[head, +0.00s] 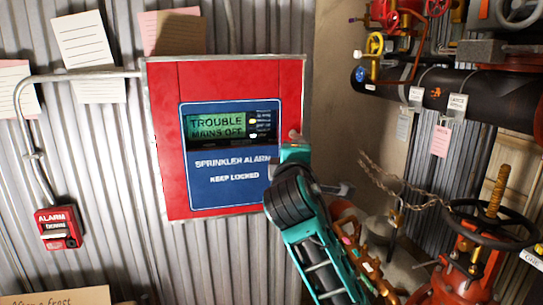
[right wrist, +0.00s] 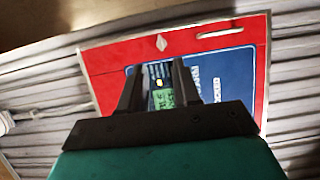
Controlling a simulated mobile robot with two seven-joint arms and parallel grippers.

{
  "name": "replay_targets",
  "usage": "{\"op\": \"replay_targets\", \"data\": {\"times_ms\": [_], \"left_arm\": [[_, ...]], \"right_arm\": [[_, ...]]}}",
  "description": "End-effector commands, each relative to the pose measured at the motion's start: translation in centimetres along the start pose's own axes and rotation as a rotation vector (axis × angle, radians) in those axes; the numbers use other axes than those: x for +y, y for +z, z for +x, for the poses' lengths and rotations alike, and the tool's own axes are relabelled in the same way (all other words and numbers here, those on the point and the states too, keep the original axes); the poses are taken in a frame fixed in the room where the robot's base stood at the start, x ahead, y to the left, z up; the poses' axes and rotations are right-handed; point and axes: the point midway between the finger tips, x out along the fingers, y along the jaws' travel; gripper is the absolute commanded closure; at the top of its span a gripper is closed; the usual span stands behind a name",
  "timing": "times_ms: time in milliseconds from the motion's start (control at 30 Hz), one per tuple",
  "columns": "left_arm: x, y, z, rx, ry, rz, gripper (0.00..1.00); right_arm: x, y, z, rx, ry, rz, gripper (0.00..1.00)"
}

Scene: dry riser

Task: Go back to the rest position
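My right arm (head: 310,235), teal and black, rises from the bottom of the head view to the lower right edge of the red sprinkler alarm panel (head: 230,72). Its fingers are hard to make out there. In the right wrist view my right gripper (right wrist: 156,70) has its two dark fingers apart, with nothing seen between them but the panel behind. The panel (right wrist: 108,68) looks tilted in that view. Its green display (head: 216,126) reads TROUBLE MAINS OFF, above a blue label SPRINKLER ALARM KEEP LOCKED. My left gripper is not in view.
A red alarm box (head: 58,228) with a grey conduit is on the corrugated wall at left. Paper notes (head: 82,40) hang above. At right are a black pipe (head: 450,95) with tags, a dark handwheel (head: 490,222) on a red valve, and a chain (head: 400,195).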

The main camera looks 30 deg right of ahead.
Motion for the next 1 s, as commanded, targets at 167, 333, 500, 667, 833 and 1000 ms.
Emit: {"op": "replay_targets", "data": {"times_ms": [167, 333, 500, 667, 833, 1000], "left_arm": [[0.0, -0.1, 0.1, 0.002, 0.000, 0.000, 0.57], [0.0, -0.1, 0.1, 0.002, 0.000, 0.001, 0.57], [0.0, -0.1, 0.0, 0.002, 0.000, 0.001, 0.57], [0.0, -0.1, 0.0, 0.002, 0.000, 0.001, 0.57], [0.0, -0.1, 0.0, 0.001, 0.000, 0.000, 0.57], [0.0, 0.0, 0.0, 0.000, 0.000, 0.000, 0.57]], "right_arm": [[-0.1, 0.0, 0.0, 0.002, -0.001, 0.001, 0.68], [-4.4, -1.3, -0.3, 0.073, -0.059, 0.036, 0.68], [-15.3, -3.4, -3.0, 0.235, -0.239, 0.188, 0.68], [-25.8, -4.0, -8.4, 0.339, -0.467, 0.417, 0.68], [-34.9, -2.4, -16.1, 0.345, -0.727, 0.707, 0.68], [-40.4, 0.1, -23.1, 0.266, -0.922, 0.973, 0.68]]}}
